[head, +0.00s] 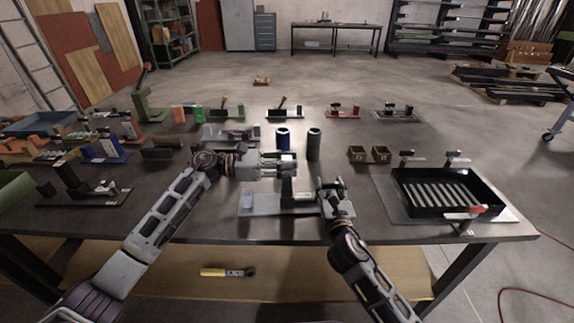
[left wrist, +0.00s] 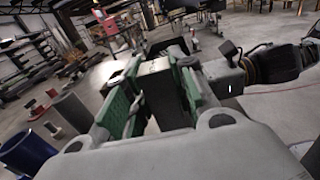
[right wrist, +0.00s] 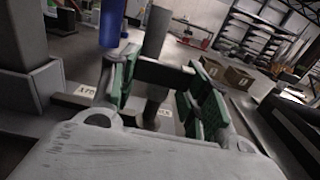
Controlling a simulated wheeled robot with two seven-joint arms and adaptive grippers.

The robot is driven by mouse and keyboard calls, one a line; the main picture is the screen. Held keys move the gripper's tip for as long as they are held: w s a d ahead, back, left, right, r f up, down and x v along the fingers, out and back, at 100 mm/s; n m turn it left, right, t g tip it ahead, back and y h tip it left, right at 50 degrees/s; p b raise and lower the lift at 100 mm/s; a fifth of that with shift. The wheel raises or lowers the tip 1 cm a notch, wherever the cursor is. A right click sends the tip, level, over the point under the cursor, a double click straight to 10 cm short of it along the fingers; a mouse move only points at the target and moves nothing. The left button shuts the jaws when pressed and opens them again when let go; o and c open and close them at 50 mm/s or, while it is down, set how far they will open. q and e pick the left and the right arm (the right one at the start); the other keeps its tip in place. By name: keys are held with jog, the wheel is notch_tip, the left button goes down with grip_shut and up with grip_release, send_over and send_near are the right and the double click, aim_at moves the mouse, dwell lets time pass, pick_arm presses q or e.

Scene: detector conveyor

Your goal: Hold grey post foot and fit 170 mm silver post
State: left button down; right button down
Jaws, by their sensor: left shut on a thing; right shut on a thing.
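My left gripper (head: 290,162) is shut on a dark grey squared block (left wrist: 160,85), seen between its green pads. In the head view a dark upright block (head: 288,189) stands below that gripper on a pale flat plate (head: 262,206); it seems to be the same piece, likely the grey post foot. In the right wrist view a grey upright with a wider base (right wrist: 30,90) is at the left. My right gripper (head: 331,189) is shut on a dark bar (right wrist: 165,75) spanning its pads. I cannot tell if this is the silver post; most is hidden.
A blue cylinder (head: 283,138) and a grey cylinder (head: 314,144) stand just behind the grippers. Two small brown boxes (head: 357,153) are to their right. A black tray (head: 447,207) lies at the right. Fixtures and tools (head: 100,150) crowd the left side.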

pick_arm(q)
jog(key=shift+f, duration=0.15)
jog(key=c, duration=1.2)
grip_release()
jog(key=shift+f, duration=0.1)
jog(key=shift+a, duration=6)
pick_arm(e)
jog(key=c, duration=0.6)
grip_release()
jog(key=shift+s, duration=0.15)
